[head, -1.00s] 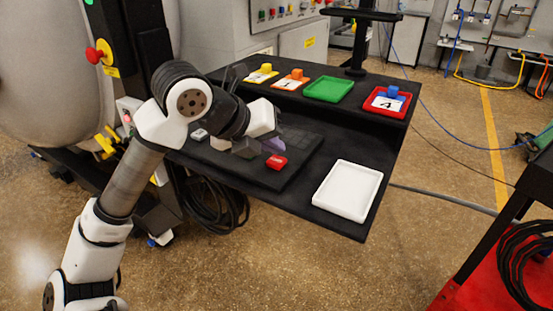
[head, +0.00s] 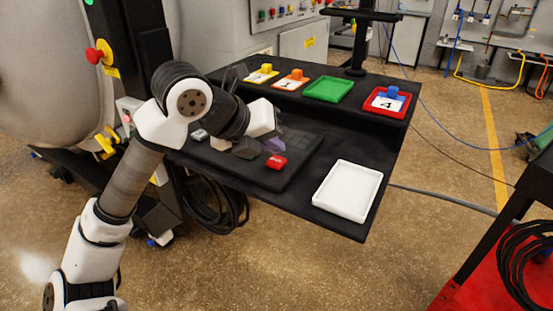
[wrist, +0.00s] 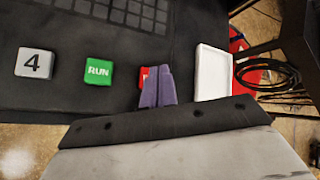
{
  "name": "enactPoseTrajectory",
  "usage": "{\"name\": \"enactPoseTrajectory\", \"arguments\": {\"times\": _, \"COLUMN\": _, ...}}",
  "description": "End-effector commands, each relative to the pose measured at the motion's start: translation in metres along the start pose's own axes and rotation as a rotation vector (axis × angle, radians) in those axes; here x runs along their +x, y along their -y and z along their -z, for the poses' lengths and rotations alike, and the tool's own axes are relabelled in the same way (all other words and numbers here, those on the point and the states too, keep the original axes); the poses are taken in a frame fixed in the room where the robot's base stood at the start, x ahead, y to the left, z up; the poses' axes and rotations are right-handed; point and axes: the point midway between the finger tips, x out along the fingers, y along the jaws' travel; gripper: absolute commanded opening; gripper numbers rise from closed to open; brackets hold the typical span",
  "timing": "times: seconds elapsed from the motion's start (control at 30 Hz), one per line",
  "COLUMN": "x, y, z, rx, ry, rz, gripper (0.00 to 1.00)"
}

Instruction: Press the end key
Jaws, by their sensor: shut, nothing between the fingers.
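The red key (head: 276,162), with small white marking too small to read, sits on the dark key panel in the head view. In the wrist view only a sliver of the red key (wrist: 143,76) shows; my purple fingers cover the rest. My gripper (wrist: 160,72) is shut and empty, its fingertips in front of the red key. In the head view my gripper (head: 272,145) is just behind and left of it; I cannot tell whether they touch. The wrist view also shows a green RUN key (wrist: 99,71) and a white 4 key (wrist: 36,63).
A white tray (head: 318,199) lies right of the panel, also in the wrist view (wrist: 227,72). A raised shelf behind carries a green tray (head: 328,89), a red tray (head: 405,110) with a blue block, and yellow and orange blocks. Dark flat keys (wrist: 120,14) fill the panel's far part.

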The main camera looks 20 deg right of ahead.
Motion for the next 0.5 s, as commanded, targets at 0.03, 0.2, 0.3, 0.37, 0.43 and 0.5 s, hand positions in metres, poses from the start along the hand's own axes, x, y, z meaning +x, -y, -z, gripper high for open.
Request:
{"name": "enactPoseTrajectory", "arguments": {"times": 0.03, "x": 0.0000, "y": 0.0000, "z": 0.0000, "rx": 0.000, "ry": 0.000, "rz": 0.000, "gripper": 0.00}}
{"name": "enactPoseTrajectory", "arguments": {"times": 0.2, "x": 0.0004, "y": -0.0003, "z": 0.0003, "rx": 0.000, "ry": 0.000, "rz": 0.000, "gripper": 0.00}}
{"name": "enactPoseTrajectory", "arguments": {"times": 0.3, "x": 0.0022, "y": -0.0017, "z": 0.0016, "rx": 0.000, "ry": 0.000, "rz": -0.001, "gripper": 0.00}}
{"name": "enactPoseTrajectory", "arguments": {"times": 0.37, "x": 0.0038, "y": -0.0029, "z": 0.0027, "rx": 0.000, "ry": 0.001, "rz": -0.001, "gripper": 0.00}}
{"name": "enactPoseTrajectory", "arguments": {"times": 0.43, "x": 0.0055, "y": -0.0043, "z": 0.0039, "rx": 0.000, "ry": 0.001, "rz": -0.001, "gripper": 0.00}}
{"name": "enactPoseTrajectory", "arguments": {"times": 0.5, "x": 0.0066, "y": -0.0050, "z": 0.0047, "rx": 0.000, "ry": 0.001, "rz": -0.001, "gripper": 0.00}}
